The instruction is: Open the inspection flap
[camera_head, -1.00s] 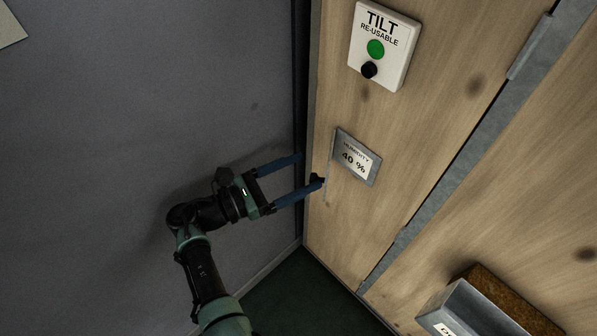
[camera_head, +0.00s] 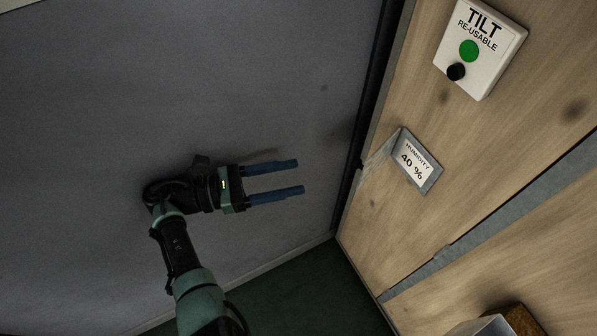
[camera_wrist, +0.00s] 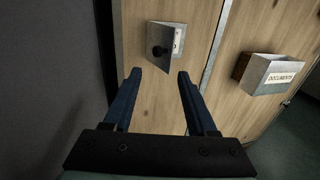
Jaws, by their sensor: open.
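The inspection flap, a grey metal plate (camera_head: 380,153), stands swung out from the wooden panel at the left side of the "HUMIDITY 40 %" label (camera_head: 413,161), which is uncovered in the head view. In the wrist view the flap (camera_wrist: 169,57) shows with its black knob (camera_wrist: 157,51), and part of the label (camera_wrist: 178,40) shows beside it. My gripper (camera_head: 300,177) is open and empty, left of the flap and clear of it. In the wrist view its blue fingers (camera_wrist: 159,74) point toward the panel, below the flap.
A "TILT RE-USABLE" plate (camera_head: 479,48) with a green dot and a black knob is above the flap. A grey wall (camera_head: 200,90) runs along the left. A "DOCUMENTS" box (camera_wrist: 268,75) sticks out at the right in the wrist view.

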